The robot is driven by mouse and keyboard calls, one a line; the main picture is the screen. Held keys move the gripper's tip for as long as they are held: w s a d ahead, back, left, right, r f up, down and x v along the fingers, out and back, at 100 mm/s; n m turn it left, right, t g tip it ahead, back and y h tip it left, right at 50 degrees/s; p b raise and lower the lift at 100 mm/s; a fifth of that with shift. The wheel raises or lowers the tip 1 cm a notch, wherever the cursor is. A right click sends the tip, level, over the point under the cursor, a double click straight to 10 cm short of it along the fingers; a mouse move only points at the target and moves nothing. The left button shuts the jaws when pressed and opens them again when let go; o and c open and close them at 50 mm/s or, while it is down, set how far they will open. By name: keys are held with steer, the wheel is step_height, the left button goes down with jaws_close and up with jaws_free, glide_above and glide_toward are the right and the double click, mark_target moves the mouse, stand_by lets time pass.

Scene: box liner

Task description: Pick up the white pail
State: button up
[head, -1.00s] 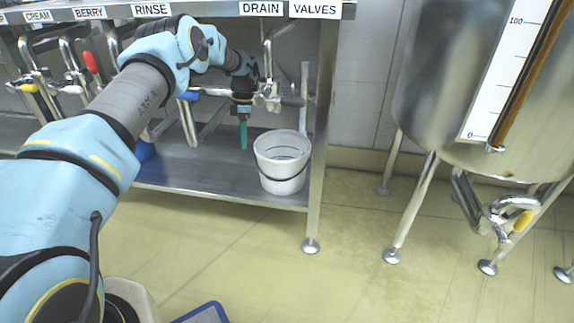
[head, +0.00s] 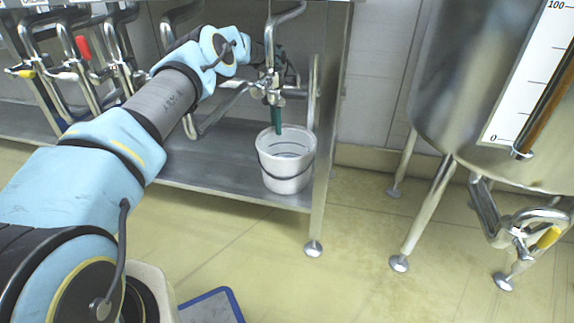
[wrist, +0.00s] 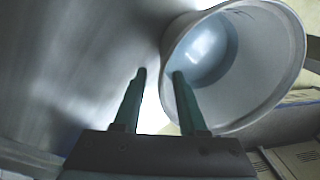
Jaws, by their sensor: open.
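The white pail (head: 287,178) stands upright on the low steel shelf, near the shelf's right front corner, with a dark band around it. In the wrist view the pail (wrist: 283,70) is at the upper right, its open mouth facing the camera. My gripper (head: 280,130) is at the pail's rim in the head view, fingers pointing down and partly hidden behind the valve pipework. In the wrist view my gripper (wrist: 159,72) has its two green fingers apart with nothing held between them. The right finger overlaps the pail's rim; I cannot tell whether it touches.
Steel valves and pipes (head: 268,88) hang just above the pail, close to my arm. The shelf's front leg (head: 320,190) stands right of the pail. A steel tank (head: 470,100) on legs is at the right. The tiled floor between is clear. A blue-edged item (head: 212,306) lies at the bottom.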

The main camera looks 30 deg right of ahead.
mark_target(277, 142)
steer(key=f+b, duration=0.1)
steer(key=f, duration=0.1)
steer(key=s+f, duration=0.1)
steer(key=f, duration=0.2)
steer(key=shift+a+f+b, duration=0.15)
steer(key=shift+b, duration=0.25)
jaws_close()
stand_by(1.0)
